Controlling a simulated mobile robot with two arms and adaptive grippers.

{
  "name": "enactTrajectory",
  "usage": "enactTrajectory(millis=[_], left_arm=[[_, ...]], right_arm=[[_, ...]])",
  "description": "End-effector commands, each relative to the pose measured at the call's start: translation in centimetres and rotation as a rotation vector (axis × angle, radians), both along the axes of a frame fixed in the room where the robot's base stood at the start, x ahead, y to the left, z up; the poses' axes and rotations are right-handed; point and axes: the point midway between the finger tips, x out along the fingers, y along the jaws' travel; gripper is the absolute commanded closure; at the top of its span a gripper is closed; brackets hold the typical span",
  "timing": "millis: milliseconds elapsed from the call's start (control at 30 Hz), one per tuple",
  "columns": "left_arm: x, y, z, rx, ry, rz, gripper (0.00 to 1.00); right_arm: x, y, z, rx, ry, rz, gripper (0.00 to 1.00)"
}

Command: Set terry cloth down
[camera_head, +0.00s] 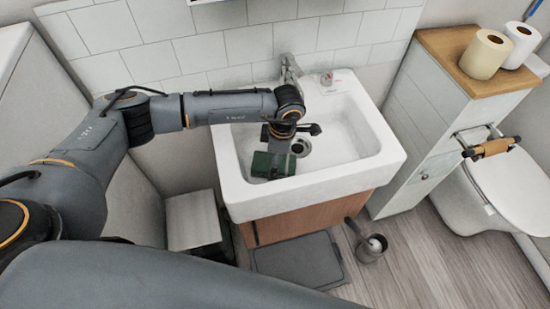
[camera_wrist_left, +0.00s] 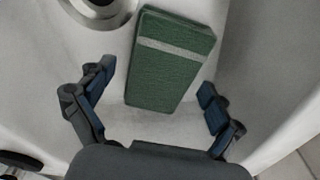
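The terry cloth (camera_head: 268,166) is a green folded block with a pale stripe, lying in the white sink basin (camera_head: 350,125). In the left wrist view, the cloth (camera_wrist_left: 170,62) is beside the round metal drain (camera_wrist_left: 98,8). My left gripper (camera_head: 286,150) is down in the basin at the cloth. In the left wrist view its two fingers (camera_wrist_left: 157,80) are spread, one on each side of the cloth's near end, with gaps visible between them and the cloth. The gripper partly hides the cloth in the head view. My right gripper is in neither view.
A faucet (camera_head: 290,72) stands at the sink's back edge. To the right are a cabinet with paper rolls (camera_head: 487,55) and a toilet (camera_head: 510,190). A grey scale-like slab (camera_head: 298,262) and a metal pot (camera_head: 371,247) are on the floor. The basin's right side is clear.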

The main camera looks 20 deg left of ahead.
Motion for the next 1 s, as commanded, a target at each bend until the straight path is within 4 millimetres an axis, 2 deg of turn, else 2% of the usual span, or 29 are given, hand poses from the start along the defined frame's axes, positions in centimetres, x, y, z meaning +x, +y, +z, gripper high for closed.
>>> enactTrajectory(millis=[233, 367, 467, 800, 1000], left_arm=[[0.0, 0.0, 0.1, 0.0, 0.0, 0.0, 0.07], [0.1, -0.1, 0.8, -0.001, -0.002, 0.0, 0.07], [0.2, -0.2, 2.4, 0.0, -0.004, -0.001, 0.07], [0.3, -1.1, 9.5, -0.001, -0.003, -0.001, 0.07], [0.4, -1.4, 11.7, -0.001, -0.002, 0.0, 0.07]], right_arm=[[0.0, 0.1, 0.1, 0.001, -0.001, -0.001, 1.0], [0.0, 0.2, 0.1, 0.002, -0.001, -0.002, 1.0], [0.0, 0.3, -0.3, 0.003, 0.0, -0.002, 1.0], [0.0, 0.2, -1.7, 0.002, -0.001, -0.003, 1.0], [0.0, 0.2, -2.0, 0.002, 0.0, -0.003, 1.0]])
